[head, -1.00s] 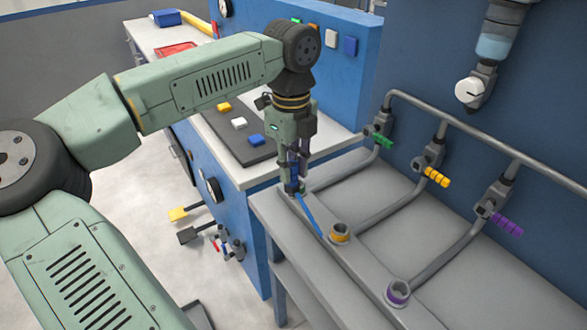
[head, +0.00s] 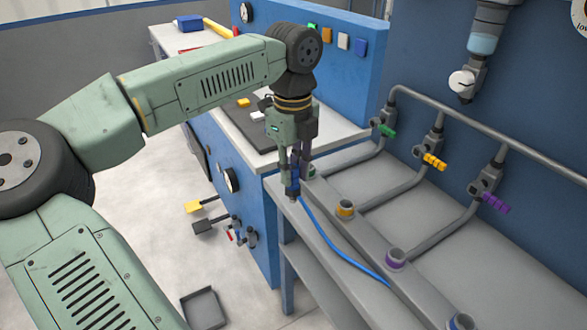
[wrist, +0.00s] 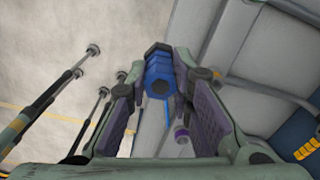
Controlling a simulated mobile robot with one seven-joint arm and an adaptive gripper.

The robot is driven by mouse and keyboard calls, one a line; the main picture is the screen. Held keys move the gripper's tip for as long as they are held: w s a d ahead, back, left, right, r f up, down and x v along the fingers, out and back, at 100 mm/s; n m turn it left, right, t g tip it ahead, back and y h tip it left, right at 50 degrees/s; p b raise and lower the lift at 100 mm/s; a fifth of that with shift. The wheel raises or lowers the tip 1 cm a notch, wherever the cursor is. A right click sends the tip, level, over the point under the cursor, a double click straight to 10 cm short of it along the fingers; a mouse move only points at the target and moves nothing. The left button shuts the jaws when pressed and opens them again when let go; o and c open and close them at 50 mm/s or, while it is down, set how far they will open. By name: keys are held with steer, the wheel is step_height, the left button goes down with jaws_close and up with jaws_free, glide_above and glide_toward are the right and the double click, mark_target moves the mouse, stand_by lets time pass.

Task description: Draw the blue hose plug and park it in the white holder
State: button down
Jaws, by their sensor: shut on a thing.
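My gripper (head: 292,188) is shut on the blue plug (head: 295,186), with the plug upright between its fingers. In the wrist view the blue plug (wrist: 159,76) sits between the finger pads. A white block (head: 257,115), possibly the white holder, lies on the dark mat behind the gripper. A white square (head: 343,41) also shows on the blue back panel.
A yellow block (head: 243,102) lies on the mat. Pipes with coloured valve handles (head: 434,161) rise behind. A grey tray (head: 203,308) is on the floor.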

steer(key=shift+r, duration=0.1)
steer(key=shift+r+p, duration=1.7)
steer(key=shift+r, duration=2.2)
steer(key=shift+d, duration=0.1)
